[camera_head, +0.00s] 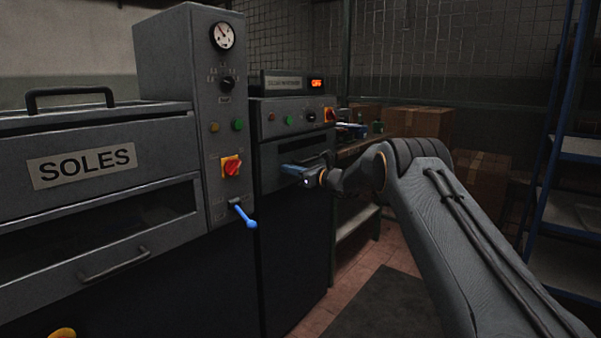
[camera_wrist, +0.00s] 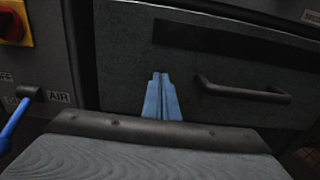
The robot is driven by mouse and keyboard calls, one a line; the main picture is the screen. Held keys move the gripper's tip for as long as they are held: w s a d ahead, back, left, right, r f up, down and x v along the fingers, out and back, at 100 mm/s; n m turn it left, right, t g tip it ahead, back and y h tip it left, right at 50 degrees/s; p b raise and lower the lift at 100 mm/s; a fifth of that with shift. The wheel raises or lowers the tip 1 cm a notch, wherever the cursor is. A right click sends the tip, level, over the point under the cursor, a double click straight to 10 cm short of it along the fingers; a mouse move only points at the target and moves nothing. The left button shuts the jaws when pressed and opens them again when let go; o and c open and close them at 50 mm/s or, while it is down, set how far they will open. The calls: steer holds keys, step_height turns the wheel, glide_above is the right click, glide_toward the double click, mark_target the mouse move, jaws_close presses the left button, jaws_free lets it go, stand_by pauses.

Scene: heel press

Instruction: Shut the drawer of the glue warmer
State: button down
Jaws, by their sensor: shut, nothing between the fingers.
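The glue warmer (camera_head: 292,112) is the grey cabinet right of the tall control column, with a lit red display on top. Its drawer front (camera_wrist: 125,55) fills the upper wrist view, with a dark slot (camera_wrist: 215,38) and a dark bar handle (camera_wrist: 245,92). My gripper (camera_head: 287,168) is at the drawer front in the head view, its blue fingers shut together and empty. In the wrist view the fingers (camera_wrist: 160,76) point at the drawer face, left of the handle. I cannot tell whether they touch it, or how far the drawer stands out.
The SOLES press (camera_head: 100,200) stands at the left, with a blue lever (camera_head: 244,216) on its column near my gripper. A bench (camera_head: 352,148) and cardboard boxes (camera_head: 420,122) are behind. A blue shelf rack (camera_head: 575,150) stands at the right. Some floor (camera_head: 385,305) is clear.

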steer(key=p+v, duration=0.2)
steer(key=v, duration=1.2)
steer(key=s+a+n+g+h, duration=0.1)
steer(key=s+a+n+g, duration=0.25)
steer(key=s, duration=0.35)
steer(key=s+a+n+g, duration=0.2)
steer(key=s+n, duration=0.2)
steer(key=s, duration=0.3)
steer(key=s+d+f+n+g+h, duration=0.1)
steer(key=s+d+n+g+h, duration=0.2)
steer(key=s, duration=0.8)
steer(key=s+d+f+n+g+h, duration=0.1)
steer(key=s+n+h, duration=0.3)
steer(key=s, duration=0.6)
steer(key=s+d+f+n+g+h, duration=0.1)
steer(key=s+d+f+n+g, duration=0.3)
steer(key=s, duration=0.7)
steer(key=s+d+n+t+h+p, duration=0.1)
steer(key=s+d+n+h, duration=0.1)
steer(key=s+d+n, duration=0.3)
steer(key=s+d+n+t+h, duration=0.2)
steer(key=s+d+n+h, duration=0.1)
steer(key=s, duration=0.5)
steer(key=d+r+p, duration=0.3)
steer(key=r+p, duration=0.3)
steer(key=p, duration=0.5)
steer(key=shift+s+r+m, duration=0.15)
steer(key=shift+r+m, duration=0.05)
steer(key=shift+m, duration=0.25)
